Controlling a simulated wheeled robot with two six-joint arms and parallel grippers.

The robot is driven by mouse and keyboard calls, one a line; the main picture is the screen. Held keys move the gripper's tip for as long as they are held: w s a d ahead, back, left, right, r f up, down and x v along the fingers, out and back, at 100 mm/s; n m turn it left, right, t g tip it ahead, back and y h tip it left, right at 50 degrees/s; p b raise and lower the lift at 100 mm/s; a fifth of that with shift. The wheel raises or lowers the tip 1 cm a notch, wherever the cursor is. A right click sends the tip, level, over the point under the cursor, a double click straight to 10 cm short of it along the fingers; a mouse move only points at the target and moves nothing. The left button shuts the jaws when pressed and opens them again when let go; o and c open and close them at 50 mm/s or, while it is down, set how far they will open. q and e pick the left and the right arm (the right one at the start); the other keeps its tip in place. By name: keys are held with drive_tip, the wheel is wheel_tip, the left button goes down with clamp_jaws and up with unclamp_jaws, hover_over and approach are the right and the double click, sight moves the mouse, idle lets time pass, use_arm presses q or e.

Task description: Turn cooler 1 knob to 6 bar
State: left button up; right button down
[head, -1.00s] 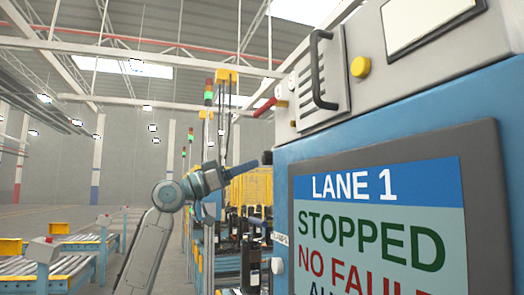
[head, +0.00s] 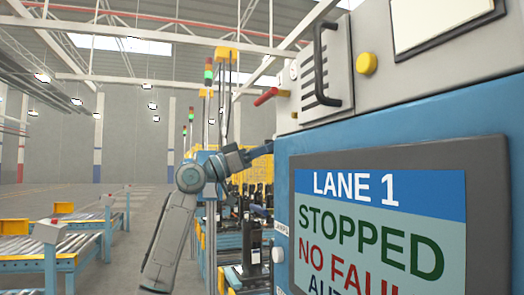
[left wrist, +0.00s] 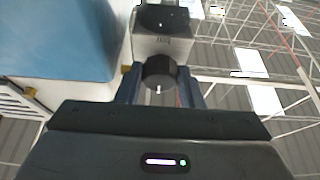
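In the left wrist view a round black knob (left wrist: 159,71) with a pale pointer mark sits under a grey box-shaped unit (left wrist: 162,43) with a dark top. The two fingers of my left gripper (left wrist: 159,84) stand on either side of the knob. Whether they touch it is unclear. In the head view my left gripper (head: 250,156) reaches to the left edge of the blue cabinet (head: 283,190). The knob is not clear there, and no pressure reading can be made out. My right gripper is not in view.
The cabinet carries a screen (head: 378,235) reading LANE 1, STOPPED, a yellow button (head: 366,63), a black handle (head: 320,68) and a red lever (head: 266,97). Blue roller conveyors (head: 35,262) stand at the left. Open floor lies behind them.

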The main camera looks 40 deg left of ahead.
use_arm(q)
drive_tip(key=shift+m+h, duration=0.4)
drive_tip(key=shift+m, duration=0.1)
drive_tip(key=shift+w+a+r+m+g+h+b, duration=0.15)
drive_tip(key=shift+m+g+h, duration=0.7)
drive_tip(key=shift+m, duration=1.7)
drive_tip(key=shift+s+a+r+m+g+h+b, duration=0.1)
drive_tip(key=shift+m+g+h, duration=0.4)
drive_tip(key=shift+m+g, duration=1.35)
drive_tip(key=shift+w+a+r+m+g+h+b, duration=0.15)
drive_tip(key=shift+m+g+h, duration=0.4)
drive_tip(key=shift+m, duration=2.65)
drive_tip(key=shift+f, duration=0.15)
drive_tip(key=o, duration=1)
drive_tip(key=shift+d, duration=0.1)
drive_tip(key=shift+s, duration=0.1)
drive_tip(key=b+v, duration=0.4)
drive_tip(key=v, duration=0.6)
drive_tip(key=shift+s+a+b, duration=0.2)
drive_tip(key=shift+a+b, duration=0.1)
drive_tip(key=shift+b, duration=0.05)
